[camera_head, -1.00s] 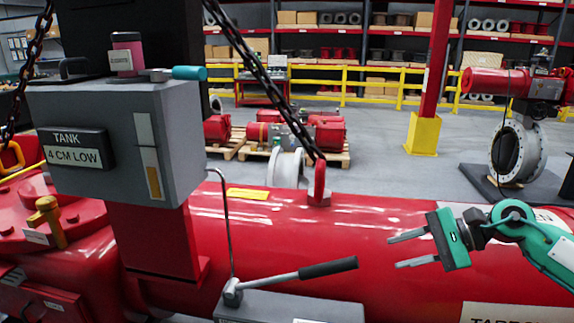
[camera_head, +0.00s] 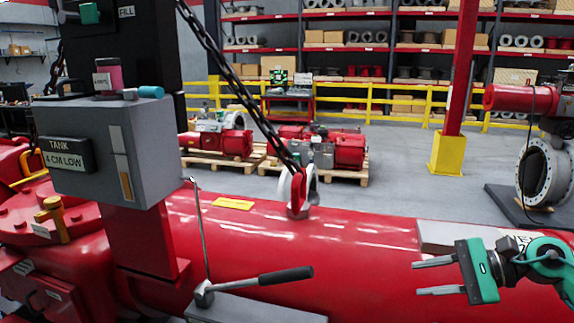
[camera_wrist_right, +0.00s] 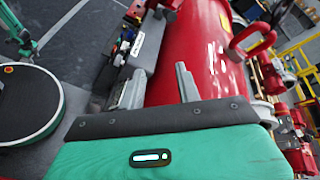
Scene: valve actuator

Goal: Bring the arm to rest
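My right gripper (camera_head: 436,277) is at the lower right of the head view, in front of the red cylinder (camera_head: 350,245). Its two grey fingers point left, apart, with nothing between them. In the right wrist view its fingers (camera_wrist_right: 157,88) also stand apart and empty, with the red cylinder (camera_wrist_right: 190,50) beyond. My left gripper does not show in the head view.
A grey tank box (camera_head: 95,150) labelled "4 CM LOW" stands at the left. A lever with a black handle (camera_head: 285,276) lies at the bottom middle. A chain (camera_head: 235,75) runs to a red lifting eye (camera_head: 299,190). A yellow railing (camera_head: 400,93) and shelves stand behind.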

